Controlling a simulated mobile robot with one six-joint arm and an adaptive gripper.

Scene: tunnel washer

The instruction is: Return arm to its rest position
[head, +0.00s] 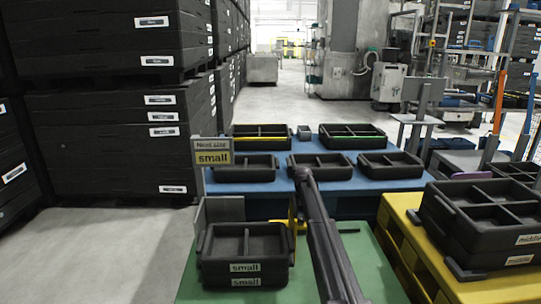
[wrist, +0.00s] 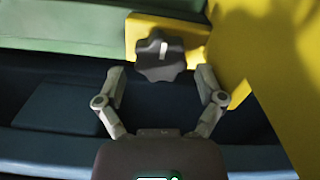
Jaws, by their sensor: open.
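My arm (head: 328,245) reaches forward from the bottom of the head view, over the green table, toward the blue table. My gripper (wrist: 160,74) shows in the wrist view with its two fingers spread apart and nothing held. A dark lobed knob (wrist: 160,66) with a white mark, on a yellow plate (wrist: 140,28), shows between and beyond the fingertips. I cannot tell how far it is from them. In the head view the gripper cannot be made out.
Stacked black trays (head: 245,245) labelled small stand on the green table (head: 375,270), left of my arm. Several black trays sit on the blue table (head: 270,182). A black tray labelled middle (head: 480,242) is on the yellow stand (head: 405,225) at right. Open floor (head: 120,250) lies at left.

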